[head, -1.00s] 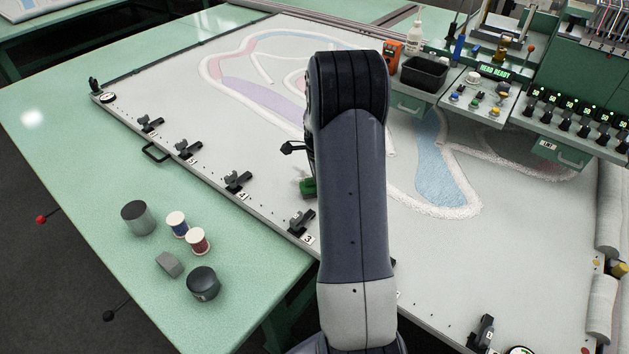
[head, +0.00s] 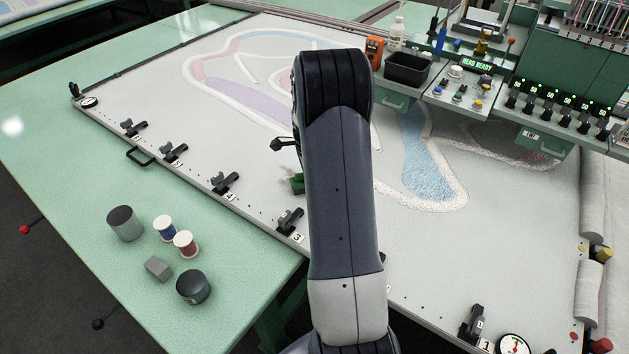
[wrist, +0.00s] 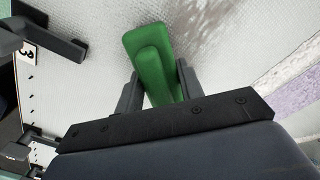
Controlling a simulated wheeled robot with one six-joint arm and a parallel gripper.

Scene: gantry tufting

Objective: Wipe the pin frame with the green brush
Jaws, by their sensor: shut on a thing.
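The green brush (wrist: 148,45) is between the two fingers of my gripper (wrist: 158,88) in the wrist view, and the gripper is shut on it. In the head view a small part of the green brush (head: 297,184) shows left of my arm; my arm hides the rest and the gripper. The pin frame (head: 250,196) is the pale framed sheet with dark numbered clamps along its near left edge. The brush is over the frame near the clamp marked 3 (head: 290,221). I cannot tell whether it touches the surface.
Thread spools (head: 185,244), a grey block (head: 158,268) and dark-topped cylinders (head: 193,287) stand on the green table at the left. A black bin (head: 407,70) and a control panel (head: 462,92) are at the back right. More clamps (head: 225,183) stick up along the frame edge.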

